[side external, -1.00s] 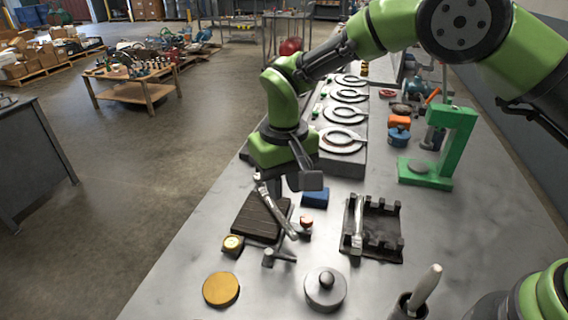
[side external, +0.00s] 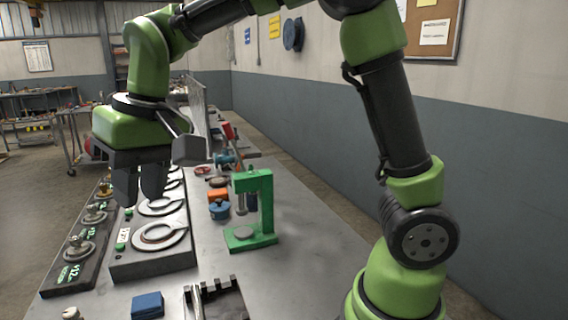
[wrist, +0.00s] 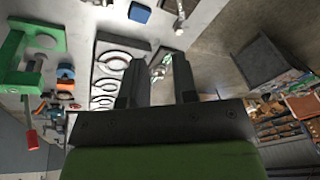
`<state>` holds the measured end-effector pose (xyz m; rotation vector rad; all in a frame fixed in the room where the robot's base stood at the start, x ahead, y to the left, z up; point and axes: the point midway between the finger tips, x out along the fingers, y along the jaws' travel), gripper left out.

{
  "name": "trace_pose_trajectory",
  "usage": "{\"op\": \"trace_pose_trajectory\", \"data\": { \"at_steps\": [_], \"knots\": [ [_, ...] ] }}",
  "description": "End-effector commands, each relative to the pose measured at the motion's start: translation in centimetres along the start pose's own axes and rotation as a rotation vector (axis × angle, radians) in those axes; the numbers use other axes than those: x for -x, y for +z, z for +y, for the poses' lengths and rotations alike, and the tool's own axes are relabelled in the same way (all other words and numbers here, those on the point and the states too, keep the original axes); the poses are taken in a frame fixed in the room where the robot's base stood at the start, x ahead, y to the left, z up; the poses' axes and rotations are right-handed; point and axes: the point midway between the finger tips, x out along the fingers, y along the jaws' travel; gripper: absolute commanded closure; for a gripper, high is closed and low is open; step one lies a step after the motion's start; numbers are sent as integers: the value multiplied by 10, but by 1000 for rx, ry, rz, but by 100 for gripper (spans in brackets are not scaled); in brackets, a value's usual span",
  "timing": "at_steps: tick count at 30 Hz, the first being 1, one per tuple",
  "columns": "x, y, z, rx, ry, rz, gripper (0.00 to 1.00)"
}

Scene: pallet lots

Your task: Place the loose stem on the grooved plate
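My gripper (side external: 140,192) hangs at the upper left over the far part of the bench. Its two fingers are apart with a gap between them; in the wrist view my gripper (wrist: 158,62) also shows them spread. A shiny metal fitting (wrist: 160,70) shows between the fingers there and looks to lie below them. A dark toothed rack (side external: 220,300) is cut off at the bottom edge, with a pale metal stem (side external: 196,304) along its left side. I cannot tell which stem is the loose one.
A grey block with ring plates (side external: 150,262) and a dark strip of knobs (side external: 72,268) lie near my gripper. Bare bench lies right of the press.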

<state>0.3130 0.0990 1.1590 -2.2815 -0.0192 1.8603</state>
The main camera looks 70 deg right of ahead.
Motion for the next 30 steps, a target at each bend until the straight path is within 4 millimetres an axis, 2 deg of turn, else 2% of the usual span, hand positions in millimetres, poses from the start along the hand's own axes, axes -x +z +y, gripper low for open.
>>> {"op": "trace_pose_trajectory", "data": {
  "at_steps": [1, 6, 10, 15, 21, 30],
  "knots": [
    [21, 11, 12, -24, -21, 43, 73],
    [63, 59, 44, -91, -78, 170, 73],
    [77, 98, 64, -138, -111, 266, 73],
    [76, 135, 80, -180, -134, 356, 73],
    [72, 150, 85, -197, -142, 394, 73],
    [72, 150, 85, -196, -142, 393, 73]
  ]
}}
